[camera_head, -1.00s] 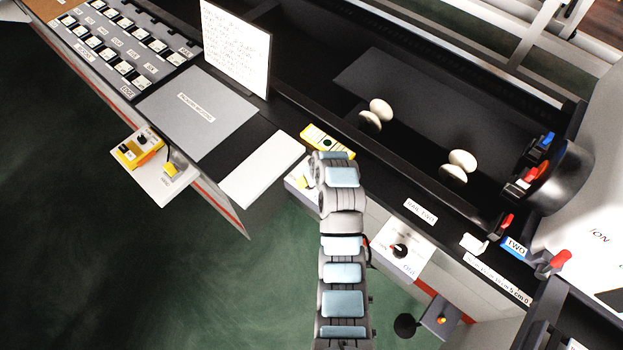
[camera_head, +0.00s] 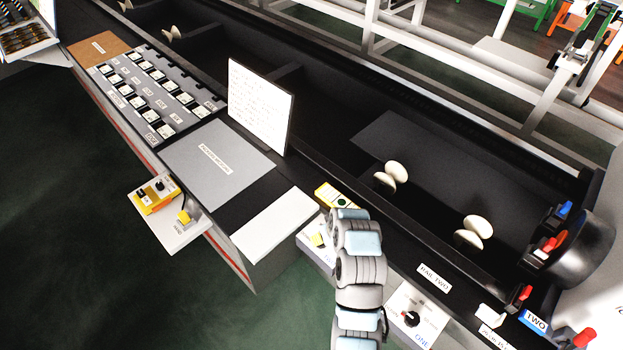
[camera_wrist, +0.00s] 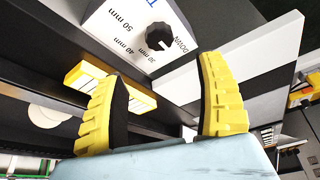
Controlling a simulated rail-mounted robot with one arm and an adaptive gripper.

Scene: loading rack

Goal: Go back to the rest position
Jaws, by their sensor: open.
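My gripper (camera_wrist: 165,110) shows in the wrist view as two yellow ribbed fingers with dark inner pads. The fingers stand apart with nothing between them. Behind them is a white panel with a black knob (camera_wrist: 160,37) and printed millimetre marks. A yellow block (camera_wrist: 88,72) with a white face shows behind the left finger, partly hidden by it. In the head view my arm rises from the bottom edge to the black rack's front edge, beside a yellow box (camera_head: 333,196). The gripper's fingers are hidden there behind my arm.
A white sign (camera_head: 260,105) stands upright on the rack. A white pad (camera_head: 274,225), a grey plate (camera_head: 215,165) and a switch panel (camera_head: 155,92) lie left of my arm. A yellow control box (camera_head: 154,196) sits on a front shelf. Open green floor (camera_head: 90,250) lies at lower left.

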